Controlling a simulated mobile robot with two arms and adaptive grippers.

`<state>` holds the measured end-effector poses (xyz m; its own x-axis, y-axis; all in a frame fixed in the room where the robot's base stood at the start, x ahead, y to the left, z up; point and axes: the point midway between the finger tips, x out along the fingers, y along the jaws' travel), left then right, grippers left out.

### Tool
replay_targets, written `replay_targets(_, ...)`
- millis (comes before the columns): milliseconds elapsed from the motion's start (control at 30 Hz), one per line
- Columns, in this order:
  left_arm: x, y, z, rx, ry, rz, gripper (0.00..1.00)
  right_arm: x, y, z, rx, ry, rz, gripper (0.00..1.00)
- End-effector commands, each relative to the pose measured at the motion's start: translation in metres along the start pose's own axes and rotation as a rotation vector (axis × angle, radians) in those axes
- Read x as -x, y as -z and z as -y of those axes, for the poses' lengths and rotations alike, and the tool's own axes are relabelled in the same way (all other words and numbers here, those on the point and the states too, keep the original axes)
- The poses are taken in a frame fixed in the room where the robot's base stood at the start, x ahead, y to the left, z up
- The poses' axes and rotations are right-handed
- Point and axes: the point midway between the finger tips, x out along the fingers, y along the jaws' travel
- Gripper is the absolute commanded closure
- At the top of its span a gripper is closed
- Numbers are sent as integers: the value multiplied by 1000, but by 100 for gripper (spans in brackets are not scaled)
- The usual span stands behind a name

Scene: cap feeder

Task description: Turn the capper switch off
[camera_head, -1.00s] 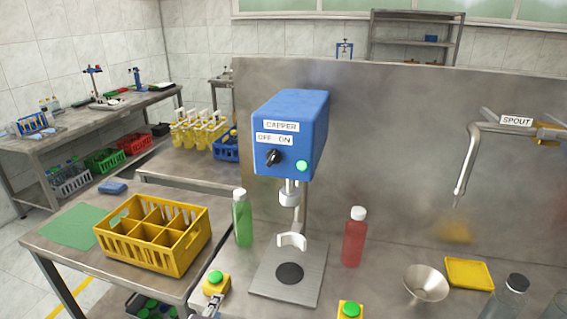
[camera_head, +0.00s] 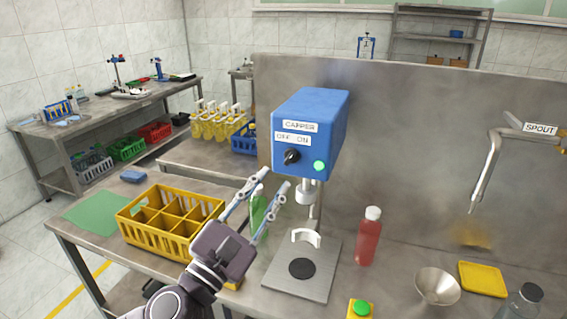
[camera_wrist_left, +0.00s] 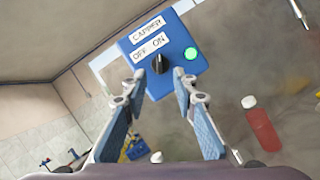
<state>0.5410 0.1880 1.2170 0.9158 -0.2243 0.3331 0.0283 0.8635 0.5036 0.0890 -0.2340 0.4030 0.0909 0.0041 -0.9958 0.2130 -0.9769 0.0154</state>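The blue capper (camera_head: 312,118) stands over its metal base plate, with labels OFF and ON on its front. Its black switch knob (camera_head: 292,156) sits below the labels, and a green light (camera_head: 319,166) glows to its right. In the left wrist view the knob (camera_wrist_left: 160,63) appears between and beyond my fingertips, its marker hard to read. My left gripper (camera_head: 272,179) is open and empty, pointing up at the capper front from below left, apart from the knob. It also shows open in the left wrist view (camera_wrist_left: 160,92). My right gripper is not in view.
A green bottle (camera_head: 258,212) stands behind my left fingers, partly hidden. A red bottle (camera_head: 368,236) stands right of the capper base. A yellow crate (camera_head: 160,235) is at left. A funnel (camera_head: 438,287) and a yellow tray (camera_head: 482,279) lie at right.

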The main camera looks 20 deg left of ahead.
Motion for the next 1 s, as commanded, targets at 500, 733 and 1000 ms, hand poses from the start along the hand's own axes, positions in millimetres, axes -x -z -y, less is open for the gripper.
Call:
replay_targets(500, -58, 0, 0, 4, 0, -2, 74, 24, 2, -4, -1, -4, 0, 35)
replay_targets(733, -58, 0, 0, 4, 0, -2, 74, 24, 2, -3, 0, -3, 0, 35)
replay_targets(1000, -58, 0, 0, 5, -1, -2, 100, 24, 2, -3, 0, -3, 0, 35)
